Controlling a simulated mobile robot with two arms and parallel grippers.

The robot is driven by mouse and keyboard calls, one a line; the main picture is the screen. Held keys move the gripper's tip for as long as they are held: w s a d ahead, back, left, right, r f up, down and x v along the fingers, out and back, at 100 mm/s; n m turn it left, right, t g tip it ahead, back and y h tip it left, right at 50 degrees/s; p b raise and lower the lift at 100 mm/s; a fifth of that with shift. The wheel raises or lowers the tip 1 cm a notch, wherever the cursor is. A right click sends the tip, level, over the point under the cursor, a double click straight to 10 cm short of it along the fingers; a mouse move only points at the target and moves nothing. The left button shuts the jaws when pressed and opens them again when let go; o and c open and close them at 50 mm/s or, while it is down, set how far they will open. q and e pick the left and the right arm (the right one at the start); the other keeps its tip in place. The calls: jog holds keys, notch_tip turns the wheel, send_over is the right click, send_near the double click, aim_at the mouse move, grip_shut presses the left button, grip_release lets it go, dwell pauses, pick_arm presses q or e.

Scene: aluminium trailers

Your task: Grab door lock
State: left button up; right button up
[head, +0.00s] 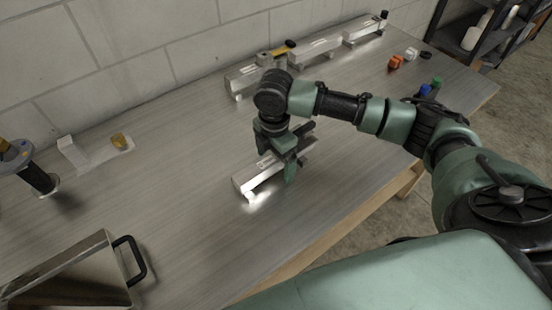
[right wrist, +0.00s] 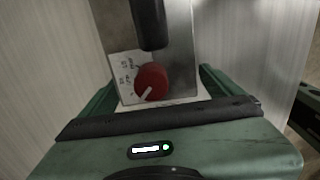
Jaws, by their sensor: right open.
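A long silver metal block, which looks like the door lock (head: 246,184), lies on the table below my right gripper (head: 279,163). In the right wrist view the same silver piece (right wrist: 178,45) carries a white marked plate (right wrist: 124,72), a red knob (right wrist: 151,82) with a pale pointer line, and a black bar (right wrist: 149,22). My right gripper is open, with one green finger on each side of the piece. I cannot tell whether the fingers touch it. The gripper hides part of the block in the head view. My left gripper is not in view.
More silver units (head: 315,49) stand along the wall. A metal box (head: 75,275) with a black handle is at front left. A round-topped stand (head: 35,180) and a white bracket (head: 95,155) are at left. Small coloured pieces (head: 396,62) lie far right. Table between is clear.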

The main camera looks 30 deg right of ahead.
jog(key=c, duration=2)
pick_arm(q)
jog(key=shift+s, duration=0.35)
pick_arm(e)
jog(key=shift+w, duration=0.1)
grip_shut()
jog(key=shift+r, duration=0.15)
